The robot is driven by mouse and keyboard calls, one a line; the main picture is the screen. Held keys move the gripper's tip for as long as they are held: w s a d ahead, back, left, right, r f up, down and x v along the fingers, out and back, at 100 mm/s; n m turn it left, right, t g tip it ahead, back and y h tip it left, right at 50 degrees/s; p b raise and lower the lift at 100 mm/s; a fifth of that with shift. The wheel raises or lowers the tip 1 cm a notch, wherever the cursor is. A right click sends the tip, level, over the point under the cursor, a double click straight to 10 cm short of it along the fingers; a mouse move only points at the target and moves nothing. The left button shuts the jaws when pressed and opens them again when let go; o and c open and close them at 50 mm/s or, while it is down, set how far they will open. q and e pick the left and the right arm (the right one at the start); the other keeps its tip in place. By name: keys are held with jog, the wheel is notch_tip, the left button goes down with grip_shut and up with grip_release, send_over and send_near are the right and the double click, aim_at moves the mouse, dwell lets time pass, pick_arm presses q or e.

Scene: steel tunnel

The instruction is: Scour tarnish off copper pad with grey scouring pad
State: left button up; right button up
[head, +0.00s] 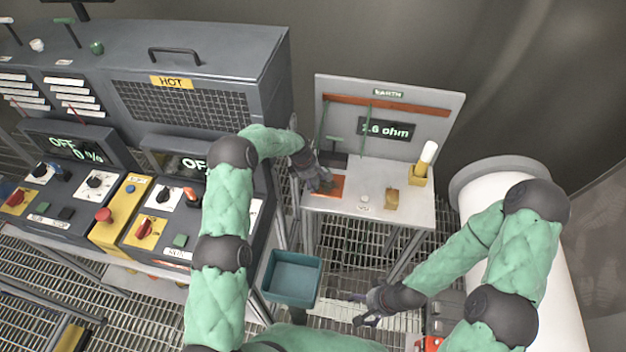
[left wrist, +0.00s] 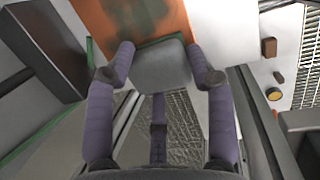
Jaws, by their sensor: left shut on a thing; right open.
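The copper pad (head: 335,187) lies at the left side of the small grey bench (head: 375,208). In the left wrist view the copper pad (left wrist: 92,16) is orange with a dark tarnish patch in its middle. My left gripper (head: 322,184) is shut on the grey scouring pad (left wrist: 161,68), which lies between its two fingers over the near edge of the copper pad. Whether the scouring pad touches the copper cannot be told. In the head view the gripper hides most of the scouring pad. My right gripper (head: 366,309) is open and empty, low above the grating.
The EARTH panel (head: 450,105) behind the bench shows 2.6 ohm. A brass block (head: 391,198) and a holder with a white-topped cylinder (head: 428,153) stand to the right. A teal bin (head: 291,278) is below. Control consoles (head: 160,230) fill the left.

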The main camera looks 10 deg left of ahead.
pick_arm(q)
jog(key=shift+f, duration=0.2)
jog(key=shift+d, duration=0.15)
jog(key=shift+d+r+b, duration=0.1)
jog(key=shift+d+b, duration=0.55)
jog(key=shift+d, duration=1.05)
